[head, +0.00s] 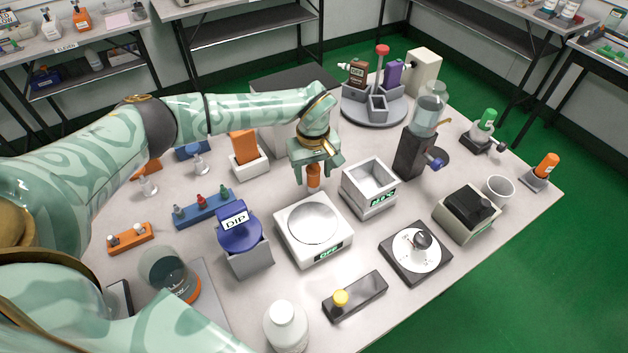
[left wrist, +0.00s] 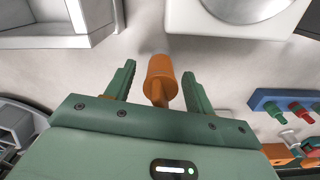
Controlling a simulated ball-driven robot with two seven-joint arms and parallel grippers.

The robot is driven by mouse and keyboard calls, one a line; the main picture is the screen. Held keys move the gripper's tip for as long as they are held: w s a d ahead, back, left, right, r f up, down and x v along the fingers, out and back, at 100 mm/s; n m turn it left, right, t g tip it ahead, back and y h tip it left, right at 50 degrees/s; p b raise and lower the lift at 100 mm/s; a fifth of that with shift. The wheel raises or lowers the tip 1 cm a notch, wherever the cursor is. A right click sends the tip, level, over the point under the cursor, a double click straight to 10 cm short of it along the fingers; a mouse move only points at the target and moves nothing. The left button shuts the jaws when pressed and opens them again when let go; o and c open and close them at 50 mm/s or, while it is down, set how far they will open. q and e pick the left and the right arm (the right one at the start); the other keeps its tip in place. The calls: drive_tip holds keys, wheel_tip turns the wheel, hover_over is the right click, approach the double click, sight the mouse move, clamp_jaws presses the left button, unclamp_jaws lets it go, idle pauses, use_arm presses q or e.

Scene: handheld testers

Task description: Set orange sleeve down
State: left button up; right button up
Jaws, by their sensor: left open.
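The orange sleeve (head: 314,176) is a small orange cylinder on the table, behind the white scale and left of the white open box. In the left wrist view the orange sleeve (left wrist: 161,75) lies between the two green fingers, with a gap on each side. My left gripper (head: 312,178) is open around it, and in the left wrist view the gripper (left wrist: 160,85) shows its fingers spread. Whether the sleeve's base rests fully on the table is hard to tell. My right gripper is not in view.
The white scale (head: 312,224) stands just in front. The white open box (head: 369,187) is close on the right. A holder with an orange piece (head: 248,160) is to the left, and a blue rack (head: 205,208) with small coloured plugs is front left.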

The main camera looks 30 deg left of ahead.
use_arm(q)
clamp_jaws()
